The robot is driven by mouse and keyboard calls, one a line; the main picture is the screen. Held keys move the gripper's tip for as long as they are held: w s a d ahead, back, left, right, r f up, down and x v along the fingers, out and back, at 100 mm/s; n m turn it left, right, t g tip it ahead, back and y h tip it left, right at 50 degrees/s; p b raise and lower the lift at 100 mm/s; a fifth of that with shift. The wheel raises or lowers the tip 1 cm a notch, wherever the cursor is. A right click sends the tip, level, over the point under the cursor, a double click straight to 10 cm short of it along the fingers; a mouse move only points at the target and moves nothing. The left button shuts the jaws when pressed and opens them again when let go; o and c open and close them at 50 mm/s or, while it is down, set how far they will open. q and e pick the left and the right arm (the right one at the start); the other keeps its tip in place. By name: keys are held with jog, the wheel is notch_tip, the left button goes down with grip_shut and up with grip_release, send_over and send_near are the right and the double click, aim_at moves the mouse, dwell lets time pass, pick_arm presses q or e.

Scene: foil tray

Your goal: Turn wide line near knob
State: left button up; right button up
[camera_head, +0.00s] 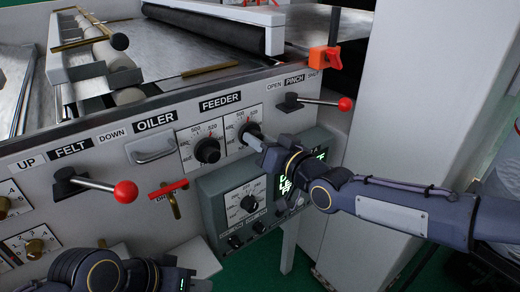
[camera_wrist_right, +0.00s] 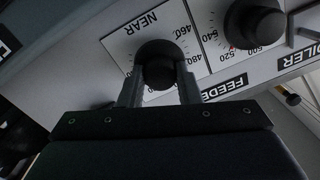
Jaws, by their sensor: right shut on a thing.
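The black near knob (camera_wrist_right: 158,74) sits on a white dial plate marked NEAR in the right wrist view. It also shows in the head view (camera_head: 249,131), on the right dial under the FEEDER label. My right gripper (camera_head: 257,140) reaches it from the lower right. Its two fingers (camera_wrist_right: 159,90) are shut on the near knob, one on each side. The pointer of the knob is hard to make out. My left gripper (camera_head: 180,277) is at the bottom left of the head view, away from the dials; its fingers are not clear.
A second black knob (camera_head: 207,150) stands just left of the near knob. A red-ended lever (camera_head: 318,102) is at upper right, and another (camera_head: 98,186) at left.

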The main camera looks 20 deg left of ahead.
jog(key=shift+f+n+b, duration=0.1)
jog(key=shift+n+b, duration=0.8)
jog(key=shift+n, duration=0.3)
jog(key=o, duration=1)
jog(key=shift+c, duration=0.2)
jog(key=p+v, duration=0.1)
jog(key=v, duration=0.7)
